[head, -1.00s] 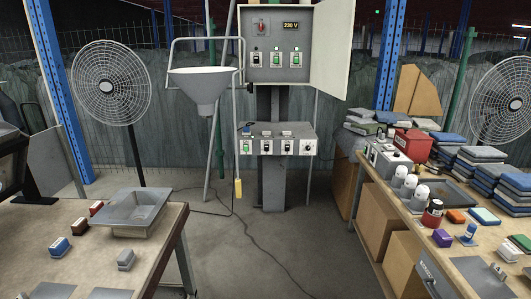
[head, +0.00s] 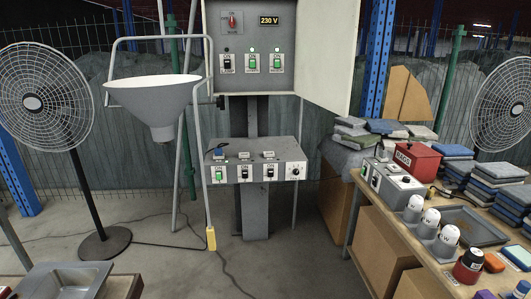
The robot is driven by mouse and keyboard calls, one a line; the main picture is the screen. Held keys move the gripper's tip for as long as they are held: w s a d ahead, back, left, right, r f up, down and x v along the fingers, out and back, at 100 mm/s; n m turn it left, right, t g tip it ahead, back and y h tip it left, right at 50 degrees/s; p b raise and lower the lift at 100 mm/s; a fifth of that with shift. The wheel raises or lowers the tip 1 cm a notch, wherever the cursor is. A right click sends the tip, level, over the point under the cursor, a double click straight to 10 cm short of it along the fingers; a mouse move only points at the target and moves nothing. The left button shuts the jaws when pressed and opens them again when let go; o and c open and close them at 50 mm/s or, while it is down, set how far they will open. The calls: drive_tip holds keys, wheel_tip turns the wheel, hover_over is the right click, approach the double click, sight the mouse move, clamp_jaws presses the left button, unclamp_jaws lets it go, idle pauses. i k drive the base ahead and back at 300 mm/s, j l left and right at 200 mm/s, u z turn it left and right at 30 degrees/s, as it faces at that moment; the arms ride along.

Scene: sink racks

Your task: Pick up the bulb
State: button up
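Three white, dome-topped bulb-like things stand upright in grey bases in a row along the near left part of the right-hand table (head: 376,200). They are a far one (head: 416,203), a middle one (head: 431,217) and a near one (head: 449,235). Dark marks show on their white sides, too small to read. I cannot tell which one is the task's bulb. My gripper does not show in the head view, and nothing is seen touching these things.
The right-hand table also holds a grey switch box (head: 395,188), a red box (head: 418,161), a dark tray (head: 474,224) and a red-and-black canister (head: 468,266). A grey control panel (head: 256,162) stands behind. A fan (head: 40,100) and a funnel (head: 152,95) are left.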

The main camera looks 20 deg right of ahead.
sight(450, 234)
drive_tip(key=i+z, duration=0.3)
drive_tip(key=z, duration=0.15)
drive_tip(key=i+j+z, duration=0.15)
drive_tip(key=i+z, duration=0.15)
drive_tip(key=z, duration=0.15)
drive_tip(key=i+j+z, duration=0.25)
drive_tip(key=z, duration=0.2)
